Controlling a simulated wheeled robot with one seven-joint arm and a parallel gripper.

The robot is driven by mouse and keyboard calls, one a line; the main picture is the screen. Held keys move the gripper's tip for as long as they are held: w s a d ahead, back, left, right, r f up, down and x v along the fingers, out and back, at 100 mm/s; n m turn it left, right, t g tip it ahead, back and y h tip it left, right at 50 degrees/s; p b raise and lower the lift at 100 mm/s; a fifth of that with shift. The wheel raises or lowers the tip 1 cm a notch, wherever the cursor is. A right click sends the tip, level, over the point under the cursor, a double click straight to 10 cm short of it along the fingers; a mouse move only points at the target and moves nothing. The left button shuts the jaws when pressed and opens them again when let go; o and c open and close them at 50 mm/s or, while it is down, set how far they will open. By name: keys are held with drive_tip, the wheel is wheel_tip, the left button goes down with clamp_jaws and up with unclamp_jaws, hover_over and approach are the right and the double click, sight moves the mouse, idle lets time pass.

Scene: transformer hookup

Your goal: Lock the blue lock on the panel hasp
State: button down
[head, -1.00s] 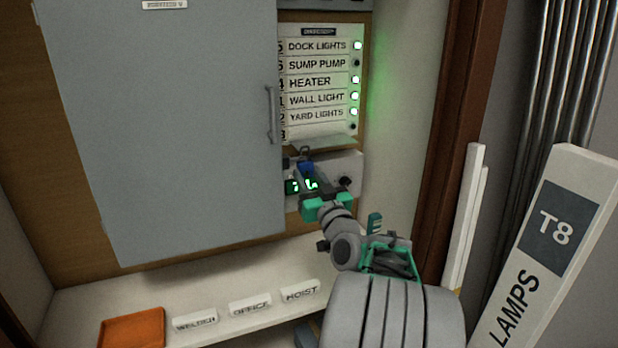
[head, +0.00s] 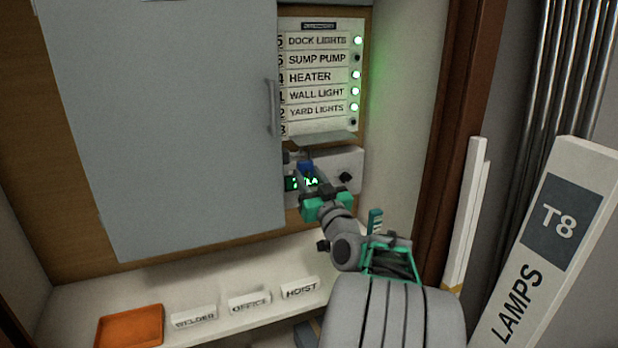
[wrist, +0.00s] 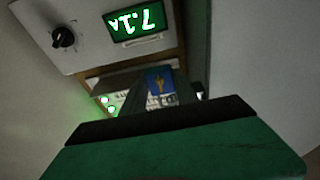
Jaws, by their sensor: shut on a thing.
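The blue lock (head: 306,166) is small and sits at the tip of my gripper (head: 310,176), just below the grey flap under the label panel. In the wrist view, the blue lock (wrist: 160,80) shows its face with a yellow keyhole mark between the dark fingers of my gripper (wrist: 162,98). My gripper is shut on the lock. The lock's shackle is not clear in either view. I cannot make out the hasp, or tell whether the shackle passes through it.
The grey cabinet door (head: 165,120) with its handle (head: 270,108) is close on the left. The label panel (head: 318,80) is above. A meter box (head: 352,162) with a knob and green display is behind my gripper. An orange tray (head: 131,327) lies on the shelf.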

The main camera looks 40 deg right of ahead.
drive_tip(key=shift+f+b, duration=0.3)
drive_tip(key=c, duration=0.9)
unclamp_jaws()
drive_tip(key=shift+o, duration=0.2)
drive_tip(key=shift+s, duration=0.1)
drive_tip(key=shift+r+b+v, duration=0.25)
drive_tip(key=shift+b+v, duration=0.5)
drive_tip(key=shift+v, duration=0.4)
drive_tip(key=shift+r+b+v, duration=0.25)
drive_tip(key=shift+b+v, duration=0.5)
drive_tip(key=shift+v, duration=0.45)
drive_tip(key=shift+s, duration=0.1)
drive_tip(key=b+v, duration=0.1)
drive_tip(key=v, duration=0.7)
drive_tip(key=shift+r, duration=0.1)
